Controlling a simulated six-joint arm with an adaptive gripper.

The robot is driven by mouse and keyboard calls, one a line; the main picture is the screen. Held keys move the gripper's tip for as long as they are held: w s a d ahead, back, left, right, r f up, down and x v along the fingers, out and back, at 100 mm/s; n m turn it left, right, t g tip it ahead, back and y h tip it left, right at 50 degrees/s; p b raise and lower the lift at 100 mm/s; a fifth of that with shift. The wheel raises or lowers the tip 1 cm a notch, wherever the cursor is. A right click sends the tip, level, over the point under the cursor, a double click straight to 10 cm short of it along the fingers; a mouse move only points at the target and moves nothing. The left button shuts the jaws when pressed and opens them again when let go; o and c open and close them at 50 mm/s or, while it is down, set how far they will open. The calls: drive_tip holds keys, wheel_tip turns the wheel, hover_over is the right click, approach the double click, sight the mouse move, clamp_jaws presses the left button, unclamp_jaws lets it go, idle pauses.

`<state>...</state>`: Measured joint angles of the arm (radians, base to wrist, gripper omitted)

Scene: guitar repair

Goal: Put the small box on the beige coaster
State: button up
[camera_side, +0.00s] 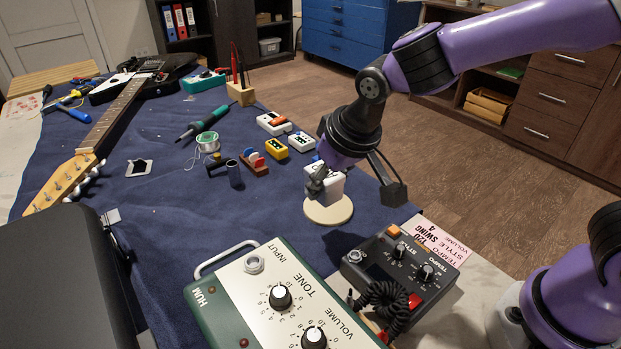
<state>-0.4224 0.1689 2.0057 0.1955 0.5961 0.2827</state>
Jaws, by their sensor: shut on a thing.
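A small white box (329,188) is at the fingers of my gripper (318,180), which is shut on it. The gripper points down, and its fingers partly cover the box. The round beige coaster (328,213) lies on the blue cloth directly below the box in the picture. The box overlaps the coaster's far part in this view. I cannot tell whether the box touches the coaster or hangs just above it.
Several small pedals, among them a yellow one (276,149), lie behind the gripper. A dark pedal (400,275) with a coiled cable and a green amplifier (280,300) stand in front. A guitar (110,120) lies at left. Blue cloth (185,225) is bare left of the coaster.

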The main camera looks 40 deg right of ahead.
hover_over(331, 208)
wheel_tip(331, 208, down, 4)
drive_tip(key=shift+s+r, duration=0.1)
drive_tip(key=shift+r, duration=0.05)
drive_tip(key=shift+f, duration=2.05)
drive_tip(key=shift+f, duration=0.1)
drive_tip(key=o, duration=1.2)
